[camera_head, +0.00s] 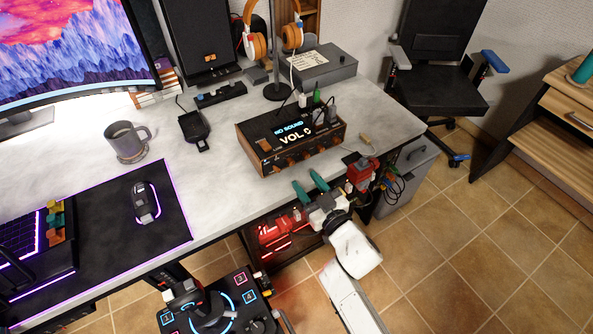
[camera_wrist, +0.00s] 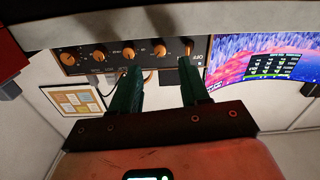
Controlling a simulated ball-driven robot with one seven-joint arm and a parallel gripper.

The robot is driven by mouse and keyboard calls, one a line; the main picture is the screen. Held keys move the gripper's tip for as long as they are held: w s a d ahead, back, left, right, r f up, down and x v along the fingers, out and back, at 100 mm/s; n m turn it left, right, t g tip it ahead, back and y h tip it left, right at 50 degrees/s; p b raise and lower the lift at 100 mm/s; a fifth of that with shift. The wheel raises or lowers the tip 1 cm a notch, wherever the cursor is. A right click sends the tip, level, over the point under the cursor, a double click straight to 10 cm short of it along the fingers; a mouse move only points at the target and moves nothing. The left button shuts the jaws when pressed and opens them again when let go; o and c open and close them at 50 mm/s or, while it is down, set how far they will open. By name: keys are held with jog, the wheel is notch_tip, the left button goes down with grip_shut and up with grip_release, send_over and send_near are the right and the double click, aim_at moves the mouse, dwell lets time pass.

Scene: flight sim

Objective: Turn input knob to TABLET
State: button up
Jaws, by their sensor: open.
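The audio box (camera_head: 262,152) is dark with wood-look sides and stands near the desk's front edge. Its display (camera_head: 293,130) reads "NO SOUND" and "VOL 0". A row of orange-rimmed knobs runs along its front, and the wrist view shows the front panel (camera_wrist: 112,54) too. The knob labels are too small to read, so I cannot tell which is the input knob. My gripper (camera_head: 307,183) has green fingers, apart and empty, just in front of the box. In the wrist view my gripper (camera_wrist: 159,64) has its fingertips near the knobs at the right half of the row; contact cannot be told.
Plugs and cables (camera_head: 331,113) stand up behind the box. A mug (camera_head: 125,142), a mouse (camera_head: 146,202) and a headphone stand (camera_head: 275,50) are on the desk. A red connector (camera_head: 362,172) hangs at the desk edge, right of my gripper. A joystick panel (camera_head: 213,308) is below.

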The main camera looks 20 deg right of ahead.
aim_at(292, 164)
jog(key=b+x, duration=0.1)
jog(key=x, duration=0.5)
jog(key=shift+d+b, duration=0.1)
jog(key=shift+b, duration=0.25)
grip_shut()
